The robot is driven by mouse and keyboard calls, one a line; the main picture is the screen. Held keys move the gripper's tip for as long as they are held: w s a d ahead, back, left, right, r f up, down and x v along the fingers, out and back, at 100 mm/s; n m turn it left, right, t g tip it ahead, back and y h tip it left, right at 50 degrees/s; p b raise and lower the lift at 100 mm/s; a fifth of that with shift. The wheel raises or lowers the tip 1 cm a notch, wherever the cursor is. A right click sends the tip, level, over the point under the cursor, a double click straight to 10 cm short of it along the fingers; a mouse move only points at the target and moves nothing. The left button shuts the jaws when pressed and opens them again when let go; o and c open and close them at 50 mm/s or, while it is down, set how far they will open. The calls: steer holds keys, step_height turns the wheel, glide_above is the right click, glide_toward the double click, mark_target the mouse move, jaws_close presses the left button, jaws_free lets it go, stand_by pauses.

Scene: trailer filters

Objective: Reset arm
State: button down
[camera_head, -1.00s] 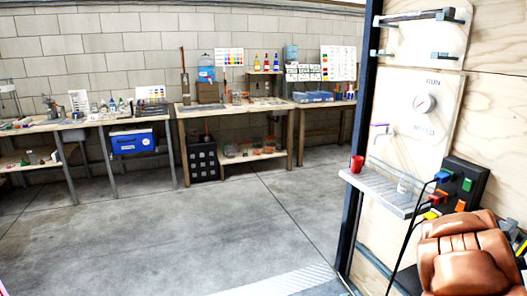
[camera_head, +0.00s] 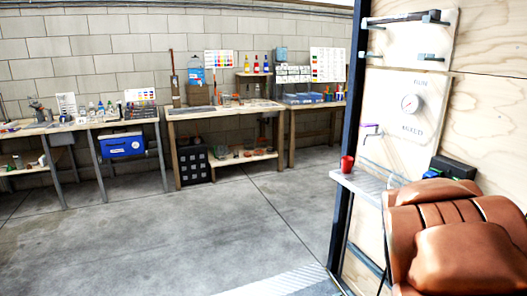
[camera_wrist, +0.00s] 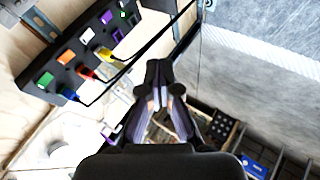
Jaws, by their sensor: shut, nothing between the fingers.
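My gripper (camera_wrist: 158,90) shows in the wrist view with its dark fingers together and nothing between them. It is not visible in the head view, where my copper-coloured arm (camera_head: 455,245) fills the lower right. In the wrist view the gripper is in the air, with a black socket box (camera_wrist: 68,62) to its left. The box has green, orange, white and purple sockets, and blue, red and yellow plugs with black cables. In the head view only the top of this box (camera_head: 453,170) shows above my arm.
A red cup (camera_head: 347,164) stands on a narrow shelf (camera_head: 361,184) on the plywood wall, below a tap (camera_head: 371,130) and a gauge (camera_head: 410,103). Workbenches (camera_head: 215,110) with bottles and containers line the block wall. The concrete floor (camera_head: 185,240) between is clear.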

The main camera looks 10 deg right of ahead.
steer(key=s+a+f+m+g+y, duration=0.2)
steer(key=s+a+g+y, duration=0.2)
steer(key=s+a, duration=1)
steer(key=s+a+r+g+y, duration=0.2)
steer(key=s+a+g, duration=0.3)
steer(key=s+a, duration=0.9)
steer(key=s+d+p+v, duration=0.1)
steer(key=s+p+v, duration=0.2)
steer(key=p+v, duration=1.1)
steer(key=shift+s+r+m+t, duration=0.3)
steer(key=shift+r+t, duration=0.1)
steer(key=shift+r, duration=0.1)
